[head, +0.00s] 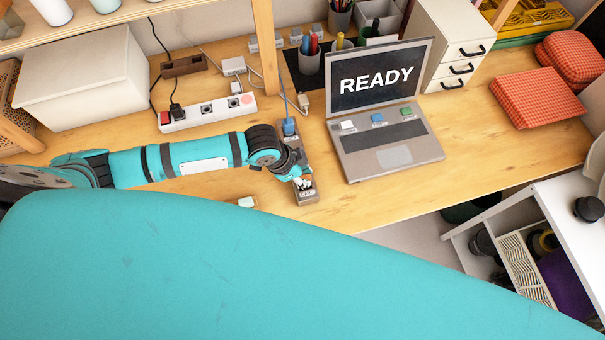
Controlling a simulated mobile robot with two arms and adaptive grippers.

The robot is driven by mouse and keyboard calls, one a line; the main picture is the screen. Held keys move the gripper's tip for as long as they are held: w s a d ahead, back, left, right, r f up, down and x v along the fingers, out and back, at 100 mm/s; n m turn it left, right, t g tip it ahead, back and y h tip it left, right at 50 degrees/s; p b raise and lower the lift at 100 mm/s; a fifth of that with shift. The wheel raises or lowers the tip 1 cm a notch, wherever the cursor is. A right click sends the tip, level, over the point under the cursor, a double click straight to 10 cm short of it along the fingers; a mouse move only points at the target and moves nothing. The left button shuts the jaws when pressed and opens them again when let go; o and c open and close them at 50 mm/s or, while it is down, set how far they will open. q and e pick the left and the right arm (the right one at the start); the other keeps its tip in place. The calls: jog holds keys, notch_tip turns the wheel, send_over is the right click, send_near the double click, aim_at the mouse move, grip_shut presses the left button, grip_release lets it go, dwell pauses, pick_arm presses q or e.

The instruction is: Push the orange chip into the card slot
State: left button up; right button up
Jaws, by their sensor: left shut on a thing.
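My left gripper (303,183) reaches in from the left and points down at the near end of a narrow grey-brown block (308,197) on the wooden desk. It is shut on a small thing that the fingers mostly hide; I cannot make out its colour. No orange chip shows clearly. I cannot tell whether the block's near end holds the card slot. A blue piece (289,126) sits at the block's far end. My right gripper is not in view.
An open laptop (392,150) reading "READY" stands right of the block, with white, blue and green pieces above its touchpad. A power strip (207,112), a pale box (85,80) and cables lie left and behind. A shelf post (265,45) stands behind the gripper.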

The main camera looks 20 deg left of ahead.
pick_arm(q)
jog(key=o, duration=0.9)
jog(key=shift+f, duration=0.1)
jog(key=v, duration=1.2)
